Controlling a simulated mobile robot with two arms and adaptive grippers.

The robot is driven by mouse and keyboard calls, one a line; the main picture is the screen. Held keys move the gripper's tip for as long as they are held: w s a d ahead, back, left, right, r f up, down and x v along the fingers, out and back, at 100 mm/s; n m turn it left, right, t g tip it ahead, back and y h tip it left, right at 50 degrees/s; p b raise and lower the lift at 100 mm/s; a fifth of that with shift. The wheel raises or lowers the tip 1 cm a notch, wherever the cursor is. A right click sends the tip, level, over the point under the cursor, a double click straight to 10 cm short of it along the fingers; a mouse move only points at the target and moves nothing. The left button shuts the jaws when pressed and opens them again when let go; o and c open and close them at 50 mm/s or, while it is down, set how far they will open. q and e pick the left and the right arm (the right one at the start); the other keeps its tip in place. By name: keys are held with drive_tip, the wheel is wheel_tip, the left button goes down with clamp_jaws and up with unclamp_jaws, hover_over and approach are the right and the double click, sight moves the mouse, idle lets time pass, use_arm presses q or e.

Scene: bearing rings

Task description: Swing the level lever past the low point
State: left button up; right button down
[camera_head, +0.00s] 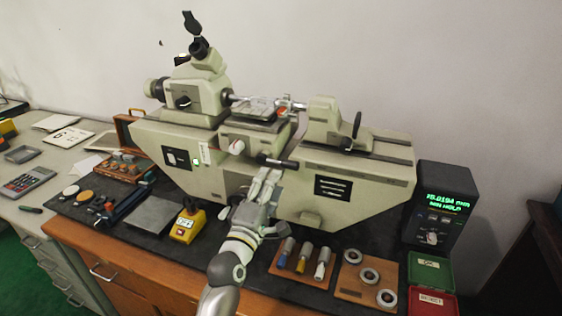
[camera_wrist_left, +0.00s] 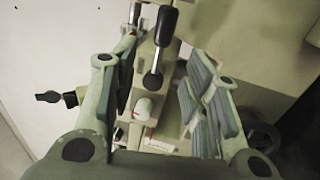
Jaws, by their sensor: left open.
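The level lever, with a black handle (camera_head: 277,162), projects from the front of the pale green measuring machine (camera_head: 225,165), below its small stage. My left gripper (camera_head: 267,178) is just below and in front of this handle, with its fingers pointing up at the machine. In the left wrist view the black handle (camera_wrist_left: 163,28) stands between and beyond the two open finger pads of my left gripper (camera_wrist_left: 160,72). I see no clear contact between pads and handle. The readout box (camera_head: 440,205) shows green digits in millimetres and "MIN HOLD". My right gripper is not in view.
Ring stand (camera_head: 350,292) and a wooden block with several small handled tools (camera_head: 288,272) are right of my arm. A yellow box (camera_head: 187,226) and metal plate (camera_head: 149,219) are left. Green and red trays (camera_head: 430,270) lie at the right edge.

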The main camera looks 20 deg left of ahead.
sight(281, 163)
use_arm(q)
drive_tip(key=w, duration=0.3)
drive_tip(key=w+r+p, duration=0.1)
drive_tip(key=w, duration=0.2)
drive_tip(key=shift+w+d+r, duration=0.15)
drive_tip(key=shift+w+r, duration=0.05)
drive_tip(key=shift+w, duration=0.15)
drive_tip(key=shift+w+p, duration=0.3)
drive_tip(key=shift+w, duration=0.35)
clamp_jaws()
